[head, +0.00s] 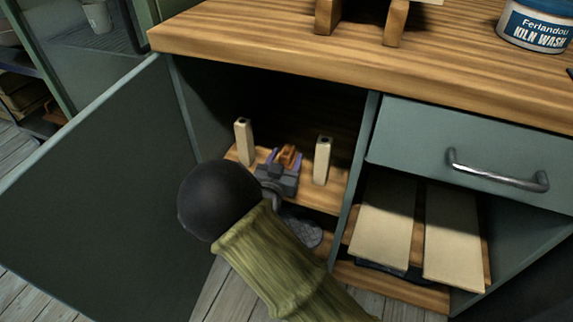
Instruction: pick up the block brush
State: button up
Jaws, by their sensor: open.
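The block brush (288,154) looks like a small orange-brown wooden piece on the shelf inside the open cupboard. My gripper (284,161) is a grey body with purplish fingers, reaching into the cupboard from the front. Its fingers are open and appear to lie on either side of the brush. I cannot tell whether they touch it. The gripper body hides the near and lower part of the brush. My arm covers part of the cupboard's front.
Two upright pale posts (243,141) (322,160) stand left and right of the gripper. The cupboard door (100,190) is swung open at the left. A divider and pale boards (384,222) are at the right. The wooden worktop (260,45) overhangs above.

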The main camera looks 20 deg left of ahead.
jog(key=shift+w, duration=0.95)
jog(key=c, duration=1.1)
jog(key=shift+r+p, duration=0.3)
jog(key=shift+p, duration=0.45)
jog(key=s+p, duration=0.3)
jog(key=s, duration=0.6)
jog(key=s+p, duration=0.4)
jog(key=s, duration=0.5)
jog(key=shift+a+f, duration=0.15)
jog(key=shift+f, duration=0.05)
